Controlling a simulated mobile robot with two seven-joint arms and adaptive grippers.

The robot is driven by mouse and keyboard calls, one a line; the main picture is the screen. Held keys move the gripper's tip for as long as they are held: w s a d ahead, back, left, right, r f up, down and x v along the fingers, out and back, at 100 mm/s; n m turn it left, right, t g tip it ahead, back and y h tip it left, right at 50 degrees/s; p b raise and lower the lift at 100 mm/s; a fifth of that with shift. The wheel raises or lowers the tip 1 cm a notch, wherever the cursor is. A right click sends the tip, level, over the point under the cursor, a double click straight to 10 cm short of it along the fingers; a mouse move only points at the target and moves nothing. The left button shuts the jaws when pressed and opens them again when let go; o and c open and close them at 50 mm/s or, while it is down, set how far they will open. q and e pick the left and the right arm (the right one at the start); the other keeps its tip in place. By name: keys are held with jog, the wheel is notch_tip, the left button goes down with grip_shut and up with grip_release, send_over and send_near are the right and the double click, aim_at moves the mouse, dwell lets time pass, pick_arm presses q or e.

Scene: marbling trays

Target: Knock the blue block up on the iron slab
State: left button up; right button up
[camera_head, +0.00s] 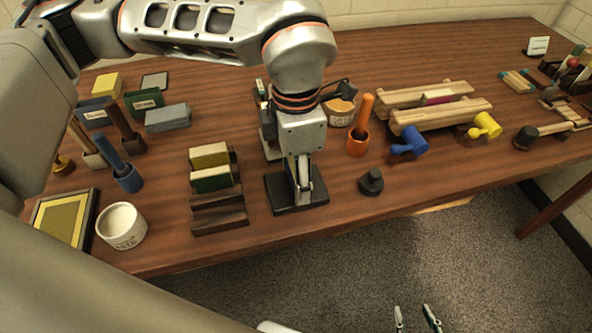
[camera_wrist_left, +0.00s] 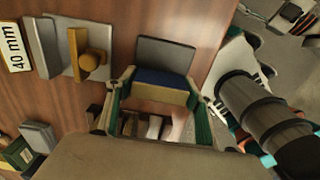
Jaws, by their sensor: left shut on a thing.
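My left gripper (camera_head: 304,194) reaches down over the dark iron slab (camera_head: 284,205) near the table's front edge. In the left wrist view its fingers (camera_wrist_left: 160,100) are shut on the blue block (camera_wrist_left: 160,77), which has a blue face and a tan side. The block lies over or against the grey slab (camera_wrist_left: 165,52); I cannot tell whether they touch. The block is hidden behind the gripper in the head view. My right gripper (camera_head: 415,318) shows only its fingertips at the bottom edge, apart and empty, off the table.
A stepped wooden rack (camera_head: 218,212) with a yellow block and a green block stands left of the slab. A black knob-like weight (camera_head: 371,182) stands to the right. Behind are an orange holder (camera_head: 357,143), wooden rails (camera_head: 440,115), and blue (camera_head: 410,141) and yellow (camera_head: 485,126) mallets.

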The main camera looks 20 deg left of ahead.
jog(key=shift+w+r, duration=0.1)
jog(key=shift+w, duration=0.05)
pick_arm(q)
jog(key=shift+r, duration=0.1)
jog(key=shift+r+p, duration=0.35)
jog(key=shift+r, duration=0.2)
jog(key=shift+r+p, duration=0.3)
jog(key=shift+r, duration=0.3)
jog(key=shift+r+p, duration=0.75)
jog(key=shift+r, duration=0.55)
pick_arm(e)
jog(key=r, duration=0.2)
jog(key=w+r, duration=0.1)
jog(key=r, duration=0.1)
jog(key=shift+w+d, duration=0.1)
jog(key=shift+w, duration=0.05)
jog(key=shift+w, duration=0.1)
jog(key=shift+w+r+t, duration=0.25)
jog(key=shift+w+t, duration=0.05)
jog(key=shift+w, duration=0.1)
